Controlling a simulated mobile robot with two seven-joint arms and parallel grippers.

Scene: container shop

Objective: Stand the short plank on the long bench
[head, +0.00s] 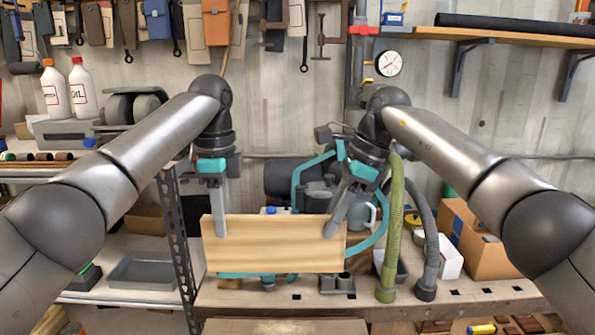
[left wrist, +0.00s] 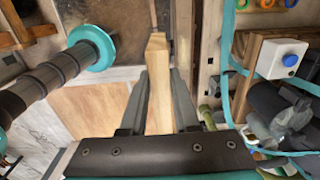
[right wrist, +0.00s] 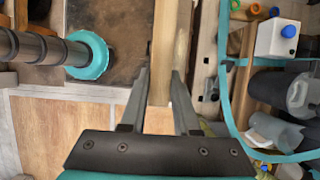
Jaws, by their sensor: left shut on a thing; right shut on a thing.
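The short plank (head: 272,244) is pale wood, held roughly level with its broad face toward me. My left gripper (head: 220,232) is shut on it near its left end, fingers coming down over the top edge. My right gripper (head: 333,232) is shut on it near its right end, fingers slanted. The plank shows between the fingers in the left wrist view (left wrist: 158,95) and in the right wrist view (right wrist: 162,60). The long wooden bench (head: 465,296) is behind and below the plank; the plank hides part of its top. I see no clear contact between them.
A teal-framed machine (head: 300,185) stands behind the plank. Green and grey hoses (head: 392,240) hang close to its right end. A cardboard box (head: 478,240) sits at the right. A metal shelf post (head: 176,240) stands left of the plank. A brown surface (head: 285,327) lies at the bottom.

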